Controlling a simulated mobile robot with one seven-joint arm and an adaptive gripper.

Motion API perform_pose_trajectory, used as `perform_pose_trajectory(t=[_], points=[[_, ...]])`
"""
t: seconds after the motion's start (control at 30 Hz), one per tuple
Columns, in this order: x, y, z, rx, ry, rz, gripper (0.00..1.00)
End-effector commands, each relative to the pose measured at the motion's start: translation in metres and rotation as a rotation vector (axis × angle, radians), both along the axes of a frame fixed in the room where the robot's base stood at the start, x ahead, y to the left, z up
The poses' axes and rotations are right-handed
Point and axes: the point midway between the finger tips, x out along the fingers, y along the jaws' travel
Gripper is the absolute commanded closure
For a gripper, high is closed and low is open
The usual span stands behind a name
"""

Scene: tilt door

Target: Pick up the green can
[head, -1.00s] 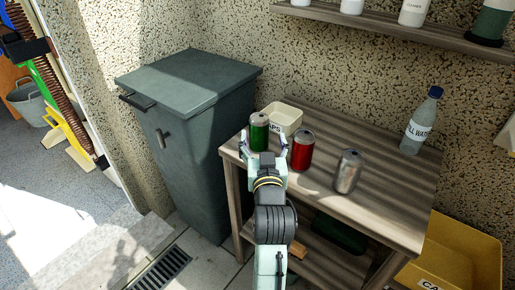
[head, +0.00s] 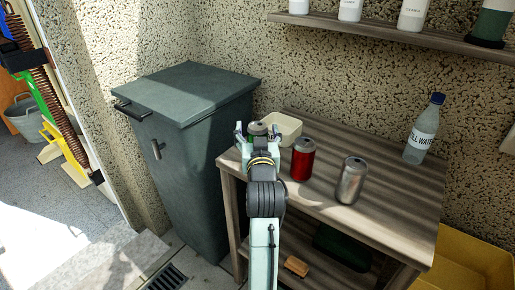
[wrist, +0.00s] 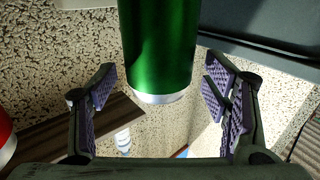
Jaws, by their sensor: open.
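The green can (head: 257,129) stands at the left end of the wooden table (head: 385,212). My gripper (head: 258,134) hides most of it in the head view. In the wrist view the green can (wrist: 160,45) fills the top middle, its silver rim pointing down the picture. My gripper (wrist: 160,88) is open there, with one padded finger on each side of the can's rim end. I see gaps between the pads and the can, so the fingers look apart from it.
A red can (head: 302,160) and a silver can (head: 350,181) stand to the right. A cream tray (head: 290,124) is just behind the green can. A water bottle (head: 422,130) stands at the back right. A grey bin (head: 190,150) stands close on the left.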

Motion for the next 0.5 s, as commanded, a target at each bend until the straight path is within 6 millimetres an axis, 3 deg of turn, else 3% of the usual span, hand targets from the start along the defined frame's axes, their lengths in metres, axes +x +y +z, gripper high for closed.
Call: perform_pose_trajectory(t=[0.1,0.37,0.5], points=[[0.0108,0.0003,0.0008,0.000,0.000,-0.001,0.31],[0.0122,0.0002,-0.0002,-0.001,-0.001,-0.001,0.31],[0.0121,0.0001,-0.0002,-0.001,-0.001,-0.001,0.41]])
